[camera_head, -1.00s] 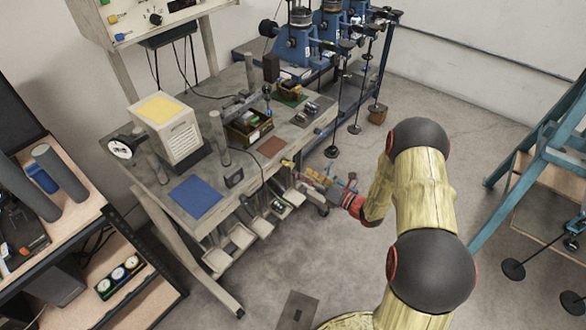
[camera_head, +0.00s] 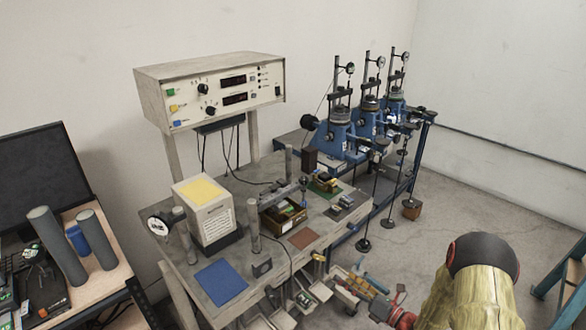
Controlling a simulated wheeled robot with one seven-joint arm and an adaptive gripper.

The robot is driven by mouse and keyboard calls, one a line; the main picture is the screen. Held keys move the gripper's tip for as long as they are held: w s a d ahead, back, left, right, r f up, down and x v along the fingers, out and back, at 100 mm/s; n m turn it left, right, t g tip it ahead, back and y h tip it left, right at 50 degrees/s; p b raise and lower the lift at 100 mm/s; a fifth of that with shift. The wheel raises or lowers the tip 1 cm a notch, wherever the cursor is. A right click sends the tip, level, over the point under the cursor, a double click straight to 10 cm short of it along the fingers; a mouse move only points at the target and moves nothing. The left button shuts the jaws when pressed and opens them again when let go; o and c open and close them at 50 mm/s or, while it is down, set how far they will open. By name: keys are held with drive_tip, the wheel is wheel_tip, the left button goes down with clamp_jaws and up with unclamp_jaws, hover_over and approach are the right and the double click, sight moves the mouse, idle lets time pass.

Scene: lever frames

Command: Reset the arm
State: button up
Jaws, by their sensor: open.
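My arm comes in from the lower right, with yellow sleeved links and a black joint. My gripper (camera_head: 340,277) is at its far end, at the front right edge of the grey workbench (camera_head: 205,275), beside the bins hung below that edge. It is small in the picture and partly mixed up with the things behind it. I see nothing held in it.
A white control box (camera_head: 210,90) stands on posts behind the bench. Blue lever frames (camera_head: 345,145) with hanging weights stand at the back right. A shelf with grey cylinders (camera_head: 57,245) is at left. Open floor (camera_head: 440,215) lies at right.

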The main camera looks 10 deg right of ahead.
drive_tip(key=s+a+f+n+g+y, duration=0.2)
drive_tip(key=s+a+f+n+g, duration=0.25)
drive_tip(key=s+a+n, duration=0.2)
drive_tip(key=s+a+r+n+g+h, duration=0.1)
drive_tip(key=s+a+r+n+g, duration=0.1)
drive_tip(key=s+r+n+g, duration=0.45)
drive_tip(key=s+a+r+n+g+h, duration=0.15)
drive_tip(key=s+n+g, duration=0.25)
drive_tip(key=s+n, duration=0.55)
drive_tip(key=s+d+r+n+t+h, duration=0.1)
drive_tip(key=s+d+r+n+h, duration=0.25)
drive_tip(key=r+n, duration=0.25)
drive_tip(key=s+d+r+n+h, duration=0.3)
drive_tip(key=r+n+h, duration=0.2)
drive_tip(key=r, duration=0.1)
drive_tip(key=s+a+r+n+t, duration=0.1)
drive_tip(key=r+n+t, duration=0.1)
drive_tip(key=r, duration=0.4)
drive_tip(key=a+r+n+t+h, duration=0.1)
drive_tip(key=a+r+n+t, duration=0.1)
drive_tip(key=r, duration=0.4)
drive_tip(key=shift+s+a+t+h, duration=0.3)
drive_tip(key=shift+s+t, duration=0.05)
drive_tip(key=shift+t, duration=0.15)
